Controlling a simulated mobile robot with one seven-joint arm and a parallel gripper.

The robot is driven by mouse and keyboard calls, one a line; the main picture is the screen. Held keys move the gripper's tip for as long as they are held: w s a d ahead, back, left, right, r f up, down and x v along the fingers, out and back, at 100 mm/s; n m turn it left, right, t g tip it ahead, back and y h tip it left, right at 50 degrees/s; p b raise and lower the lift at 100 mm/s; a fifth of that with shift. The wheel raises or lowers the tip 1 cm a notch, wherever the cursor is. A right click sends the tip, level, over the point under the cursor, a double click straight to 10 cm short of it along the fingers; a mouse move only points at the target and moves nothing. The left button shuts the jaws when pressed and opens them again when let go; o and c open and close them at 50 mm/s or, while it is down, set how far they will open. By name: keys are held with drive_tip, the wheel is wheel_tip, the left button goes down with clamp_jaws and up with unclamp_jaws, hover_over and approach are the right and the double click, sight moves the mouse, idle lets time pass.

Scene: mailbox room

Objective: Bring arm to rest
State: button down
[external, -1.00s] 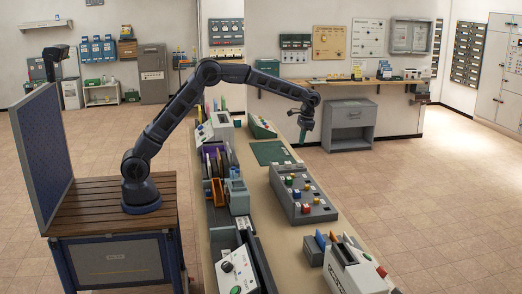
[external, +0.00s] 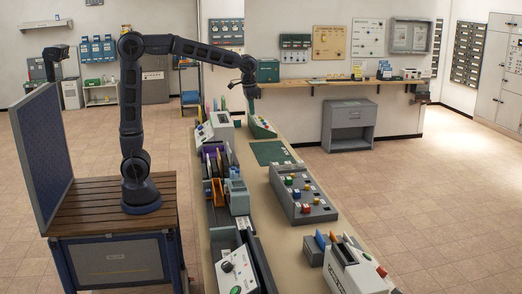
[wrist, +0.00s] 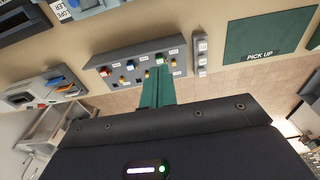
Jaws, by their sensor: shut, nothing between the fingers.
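My gripper (external: 252,108) hangs pointing down over the far part of the long bench in the external view. Its arm reaches up from the wooden-topped base, bends at a raised elbow and runs to the right. In the wrist view, the green fingers of my gripper (wrist: 157,88) are shut together with nothing between them. Beyond them in that view is a grey panel with coloured buttons (wrist: 112,70).
The long bench (external: 262,205) carries the button panel (external: 296,190), a green mat (external: 272,152), bins and small machines. The mat reads "PICK UP" in the wrist view (wrist: 262,35). A wall shelf (external: 300,85) and grey cabinet (external: 349,125) stand behind. Floor to the right is clear.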

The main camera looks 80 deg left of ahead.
drive_tip(key=s+f+t, duration=0.1)
drive_tip(key=s+f, duration=0.1)
drive_tip(key=s, duration=1.3)
drive_tip(key=s+d+f+t, duration=0.1)
drive_tip(key=s+f+t, duration=0.1)
drive_tip(key=s, duration=1.4)
drive_tip(key=shift+f+t, duration=0.3)
drive_tip(key=shift+f, duration=0.45)
